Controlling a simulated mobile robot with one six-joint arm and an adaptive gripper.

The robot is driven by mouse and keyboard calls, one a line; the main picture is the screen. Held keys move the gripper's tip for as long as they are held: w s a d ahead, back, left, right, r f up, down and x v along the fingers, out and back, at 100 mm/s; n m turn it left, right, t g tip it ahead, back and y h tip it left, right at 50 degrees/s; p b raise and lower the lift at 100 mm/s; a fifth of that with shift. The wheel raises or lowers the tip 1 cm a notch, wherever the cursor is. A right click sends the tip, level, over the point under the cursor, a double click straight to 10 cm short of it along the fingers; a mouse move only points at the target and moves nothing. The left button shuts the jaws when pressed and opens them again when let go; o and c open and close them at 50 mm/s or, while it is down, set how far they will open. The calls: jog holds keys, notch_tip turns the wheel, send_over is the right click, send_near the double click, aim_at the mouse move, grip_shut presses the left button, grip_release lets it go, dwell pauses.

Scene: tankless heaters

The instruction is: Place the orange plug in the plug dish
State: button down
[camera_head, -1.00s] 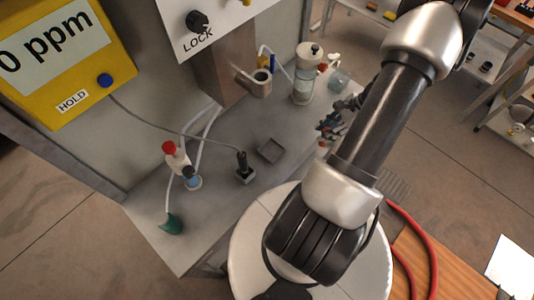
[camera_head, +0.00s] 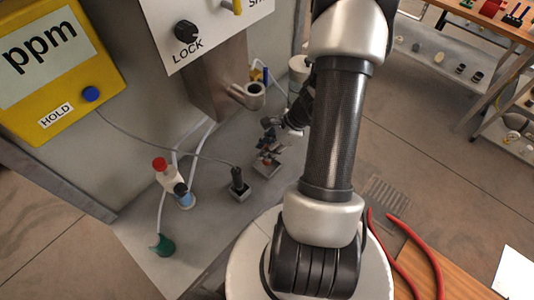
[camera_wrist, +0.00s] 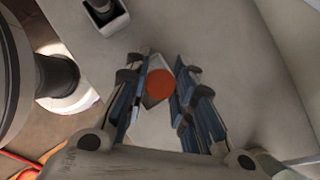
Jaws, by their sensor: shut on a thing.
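The orange plug (camera_wrist: 160,83) shows as a round orange end between the fingers of my gripper (camera_wrist: 160,88) in the wrist view. My gripper is shut on it. The small grey plug dish (camera_wrist: 152,101) lies behind the plug in that view, mostly covered by it and the fingers. In the head view my gripper (camera_head: 270,146) is over the dish (camera_head: 267,169), which shows just below the fingertips. I cannot tell the gap between plug and dish. The plug is not clearly visible in the head view.
A black probe (camera_head: 237,180) stands in a small square holder left of the dish, with a cable to the yellow meter (camera_head: 50,60). A metal spout (camera_head: 248,94) overhangs behind the gripper.

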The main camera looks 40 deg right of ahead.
jog(key=shift+f+b, duration=0.4)
jog(key=shift+f, duration=0.9)
jog(key=shift+f, duration=0.15)
jog(key=c, duration=1.4)
grip_release()
jog(key=shift+o, duration=0.2)
jog(key=shift+r, duration=0.25)
jog(key=p+v, duration=0.4)
jog(key=v, duration=0.8)
jog(key=shift+f, duration=0.1)
